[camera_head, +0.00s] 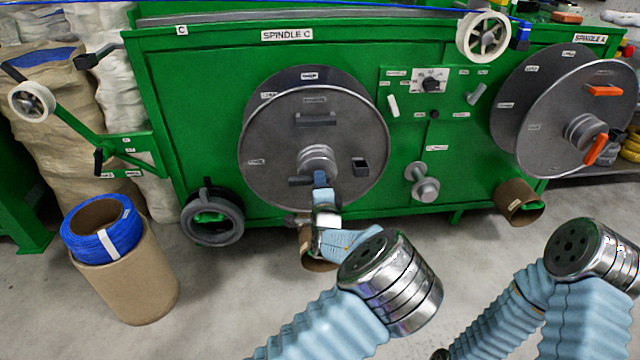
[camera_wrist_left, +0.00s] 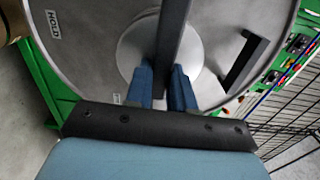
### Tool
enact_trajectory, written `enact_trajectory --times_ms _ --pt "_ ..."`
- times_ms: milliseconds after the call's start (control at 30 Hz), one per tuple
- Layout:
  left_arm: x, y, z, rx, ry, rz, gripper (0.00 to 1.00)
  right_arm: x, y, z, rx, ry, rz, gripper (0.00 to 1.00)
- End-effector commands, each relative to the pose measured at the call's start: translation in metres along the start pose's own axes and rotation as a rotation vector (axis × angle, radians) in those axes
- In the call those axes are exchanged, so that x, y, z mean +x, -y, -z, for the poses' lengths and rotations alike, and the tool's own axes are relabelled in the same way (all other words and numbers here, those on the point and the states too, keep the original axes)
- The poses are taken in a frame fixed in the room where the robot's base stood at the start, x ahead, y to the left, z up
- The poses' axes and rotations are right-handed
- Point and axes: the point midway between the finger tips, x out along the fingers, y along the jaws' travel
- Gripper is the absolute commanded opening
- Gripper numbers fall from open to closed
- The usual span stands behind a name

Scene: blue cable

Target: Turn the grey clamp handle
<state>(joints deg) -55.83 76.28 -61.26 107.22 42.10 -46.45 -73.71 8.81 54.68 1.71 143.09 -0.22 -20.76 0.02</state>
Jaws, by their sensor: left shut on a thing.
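The grey clamp handle (camera_head: 298,181) is a dark bar across the front of the hub on the Spindle C reel (camera_head: 262,150). My left gripper (camera_head: 320,179) reaches up from below and is shut on the handle. In the left wrist view, the blue fingers of the left gripper (camera_wrist_left: 161,88) sit on both sides of the handle (camera_wrist_left: 172,40). The bar runs upward in that view, over the round hub (camera_wrist_left: 133,50). The fingers hide part of the handle.
A fixed dark grip (camera_head: 315,119) and a small block (camera_head: 360,164) stand out from the reel's face. A control panel (camera_head: 430,85) is to the right. A cardboard tube with blue cable (camera_head: 103,243) stands at left.

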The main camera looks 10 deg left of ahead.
Motion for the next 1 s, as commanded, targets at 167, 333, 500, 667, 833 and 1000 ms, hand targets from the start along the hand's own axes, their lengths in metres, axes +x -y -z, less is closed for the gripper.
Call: enact_trajectory --times_ms 167,333,500,667,833,1000 --pt "0.0012 0.0034 0.0013 0.019 -0.003 0.007 0.00 -0.0001 0.0000 0.0000 0.000 0.000 0.000 0.47" --pt "0.0013 0.0035 0.0013 0.023 -0.003 0.008 0.00 -0.0002 0.0000 0.0000 0.000 0.000 0.000 0.47" --pt "0.0013 0.0036 0.0014 0.023 -0.004 0.008 0.00 -0.0002 0.0000 0.0000 0.000 0.000 0.000 0.47" --pt "0.0013 0.0033 0.0014 0.022 -0.004 0.007 0.45 -0.0002 0.0000 0.0000 0.000 0.000 0.000 0.47" --pt "0.0007 0.0018 0.0009 0.021 -0.002 0.004 0.49 0.0000 -0.0001 0.0000 0.000 0.000 0.000 0.47" --pt "-0.0018 0.0008 0.0009 0.020 -0.002 0.002 0.49 0.0004 -0.0002 0.0000 0.000 0.000 0.000 0.47"
